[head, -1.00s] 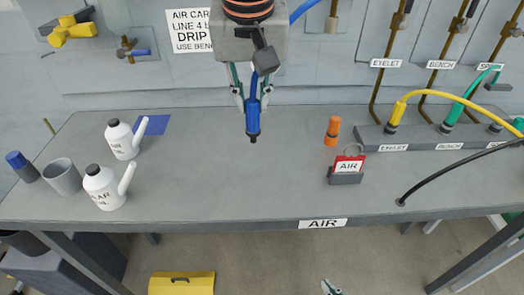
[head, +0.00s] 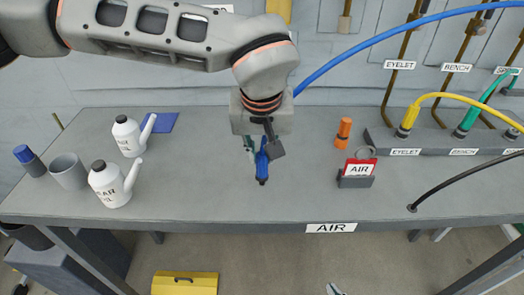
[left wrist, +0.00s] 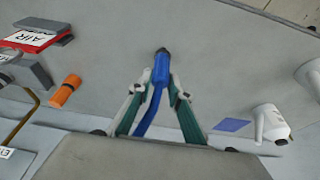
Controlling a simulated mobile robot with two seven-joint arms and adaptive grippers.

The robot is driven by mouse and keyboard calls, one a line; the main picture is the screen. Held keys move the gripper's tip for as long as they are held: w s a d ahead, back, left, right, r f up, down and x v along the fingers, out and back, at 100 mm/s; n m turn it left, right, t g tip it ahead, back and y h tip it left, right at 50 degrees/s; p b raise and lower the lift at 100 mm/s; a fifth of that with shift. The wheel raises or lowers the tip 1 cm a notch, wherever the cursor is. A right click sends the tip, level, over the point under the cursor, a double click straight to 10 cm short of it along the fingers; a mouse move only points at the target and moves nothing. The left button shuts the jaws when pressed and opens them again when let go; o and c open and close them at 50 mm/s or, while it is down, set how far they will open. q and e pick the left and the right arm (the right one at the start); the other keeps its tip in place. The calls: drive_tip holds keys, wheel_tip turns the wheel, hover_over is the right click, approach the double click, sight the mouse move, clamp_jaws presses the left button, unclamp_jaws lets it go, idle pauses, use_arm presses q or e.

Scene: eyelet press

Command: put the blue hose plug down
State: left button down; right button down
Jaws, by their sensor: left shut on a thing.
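The blue hose plug (head: 262,167) hangs below my left gripper (head: 256,152), dark tip pointing down, over the middle of the grey bench (head: 215,190). In the left wrist view the plug (left wrist: 161,72) sits between the two fingertips of my left gripper (left wrist: 157,88), which is shut on it. The blue hose (head: 385,35) runs from behind the gripper to the upper right. I cannot tell whether the tip touches the bench. Part of my right gripper (head: 334,289) shows at the bottom edge, in front of the bench; its fingers are mostly cut off.
Two white oil cans (head: 112,186), a grey cup (head: 69,172) and a blue-capped bottle (head: 30,160) stand at left near a blue patch (head: 161,122). An orange plug (head: 344,132), a red AIR tag (head: 360,167) and a hose manifold (head: 430,140) are at right. The centre is clear.

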use_arm(q)
drive_tip(key=shift+r, duration=0.1)
drive_tip(key=c, duration=1.9)
unclamp_jaws()
drive_tip(key=shift+f, duration=0.2)
drive_tip(key=shift+s+r, duration=0.1)
drive_tip(key=shift+r, duration=0.4)
drive_tip(key=v, duration=1.1)
drive_tip(key=shift+s+r+p, duration=0.15)
drive_tip(key=shift+r+p, duration=0.05)
drive_tip(key=shift+p, duration=0.2)
